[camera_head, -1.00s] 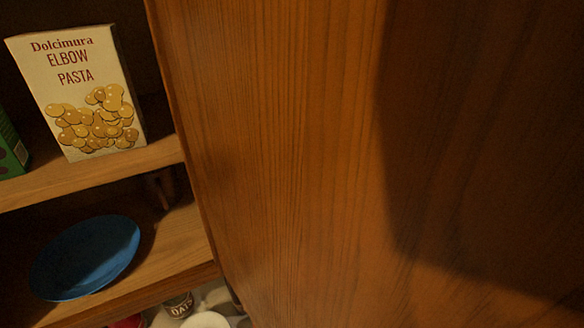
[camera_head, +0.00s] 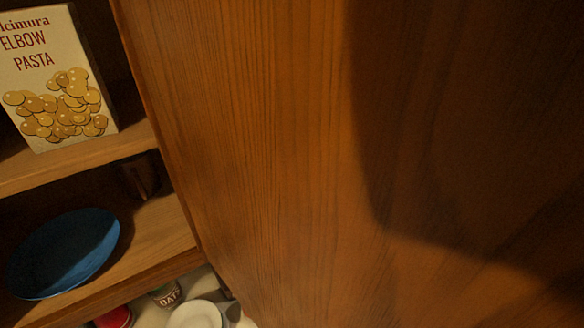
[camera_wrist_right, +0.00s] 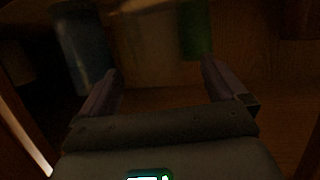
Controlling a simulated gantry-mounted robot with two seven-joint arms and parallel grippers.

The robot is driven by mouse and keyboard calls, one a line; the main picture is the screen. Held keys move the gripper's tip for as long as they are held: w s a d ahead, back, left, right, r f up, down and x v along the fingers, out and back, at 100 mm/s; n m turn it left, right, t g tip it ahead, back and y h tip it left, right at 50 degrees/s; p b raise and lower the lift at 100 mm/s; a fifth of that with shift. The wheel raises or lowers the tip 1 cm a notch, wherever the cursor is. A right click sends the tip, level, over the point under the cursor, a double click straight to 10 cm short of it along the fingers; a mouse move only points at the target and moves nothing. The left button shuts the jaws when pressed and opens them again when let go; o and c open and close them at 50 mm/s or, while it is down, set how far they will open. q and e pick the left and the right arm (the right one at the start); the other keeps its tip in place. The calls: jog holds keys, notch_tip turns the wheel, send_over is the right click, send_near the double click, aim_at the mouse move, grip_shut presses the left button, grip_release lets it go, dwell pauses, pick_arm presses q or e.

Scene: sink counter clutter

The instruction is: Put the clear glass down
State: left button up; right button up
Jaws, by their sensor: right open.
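My right gripper (camera_wrist_right: 160,68) shows in the dim right wrist view with its two fingers wide apart and nothing between them. No clear glass can be made out with certainty. A dark, partly hidden shape (camera_head: 140,178) stands on the lower cabinet shelf in the head view; I cannot tell whether it is a glass. In the wrist view a tall bluish-grey object (camera_wrist_right: 84,48) stands beyond the left finger; its kind is unclear. My left gripper is in neither view.
An open wooden door (camera_head: 260,150) fills most of the head view. Left of it are an elbow pasta box (camera_head: 50,85) on the upper shelf and a blue plate (camera_head: 62,253) below. An oats container (camera_head: 166,295), red item (camera_head: 114,318) and white dish (camera_head: 197,315) sit lower down.

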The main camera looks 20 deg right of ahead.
jog(key=v, duration=0.7)
jog(key=shift+s+b, duration=0.2)
jog(key=shift+b, duration=0.2)
jog(key=shift+r, duration=0.1)
